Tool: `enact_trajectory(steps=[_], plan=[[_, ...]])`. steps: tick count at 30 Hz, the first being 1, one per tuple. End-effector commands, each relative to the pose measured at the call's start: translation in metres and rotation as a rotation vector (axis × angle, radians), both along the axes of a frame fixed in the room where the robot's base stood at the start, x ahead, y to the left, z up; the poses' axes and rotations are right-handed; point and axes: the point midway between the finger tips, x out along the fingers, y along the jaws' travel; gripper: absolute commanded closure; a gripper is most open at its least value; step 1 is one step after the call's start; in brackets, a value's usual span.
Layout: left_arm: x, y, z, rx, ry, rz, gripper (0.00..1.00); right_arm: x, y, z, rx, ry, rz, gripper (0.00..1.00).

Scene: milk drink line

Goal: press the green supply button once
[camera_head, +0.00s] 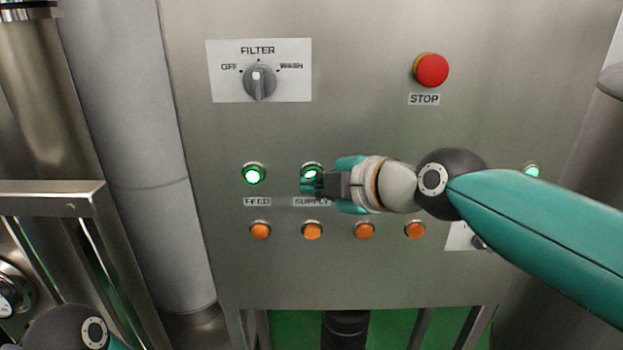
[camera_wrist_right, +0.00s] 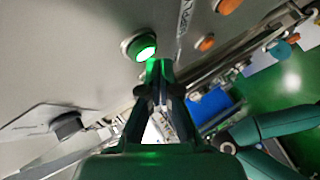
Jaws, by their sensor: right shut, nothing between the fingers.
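The green supply button (camera_head: 312,170) is lit, above the SUPPLY label (camera_head: 312,202) on the steel panel. My right gripper (camera_head: 308,186) is in front of the panel, its fingertips just below the button and partly overlapping it in the head view. In the right wrist view a lit green button (camera_wrist_right: 143,47) is just beyond the tips of my right gripper (camera_wrist_right: 159,66). The fingers are shut with nothing between them. I cannot tell whether they touch the button. My left gripper is not in view; part of my left arm shows at the lower left.
A lit green FEED button (camera_head: 253,174) is to the left. A row of orange buttons (camera_head: 312,230) runs below. The red STOP button (camera_head: 431,70) is at upper right, the FILTER knob (camera_head: 260,82) at upper left. A steel rail (camera_head: 50,194) stands at left.

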Motion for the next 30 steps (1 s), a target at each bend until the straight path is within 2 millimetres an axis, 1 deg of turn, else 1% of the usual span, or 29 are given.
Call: enact_trajectory(steps=[3,14,17,27,30], plan=[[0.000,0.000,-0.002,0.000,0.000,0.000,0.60,-0.004,0.000,0.000,0.001,-0.001,0.001,1.00],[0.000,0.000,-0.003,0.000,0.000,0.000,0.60,-0.006,0.000,0.000,0.001,-0.001,0.001,1.00],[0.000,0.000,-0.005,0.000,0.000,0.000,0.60,-0.012,0.000,0.000,0.000,-0.001,0.001,1.00],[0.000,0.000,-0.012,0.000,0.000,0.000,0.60,-0.046,0.000,0.000,0.001,-0.003,0.002,1.00],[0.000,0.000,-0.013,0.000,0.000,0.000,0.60,-0.052,0.000,0.000,0.000,-0.001,0.001,1.00]])
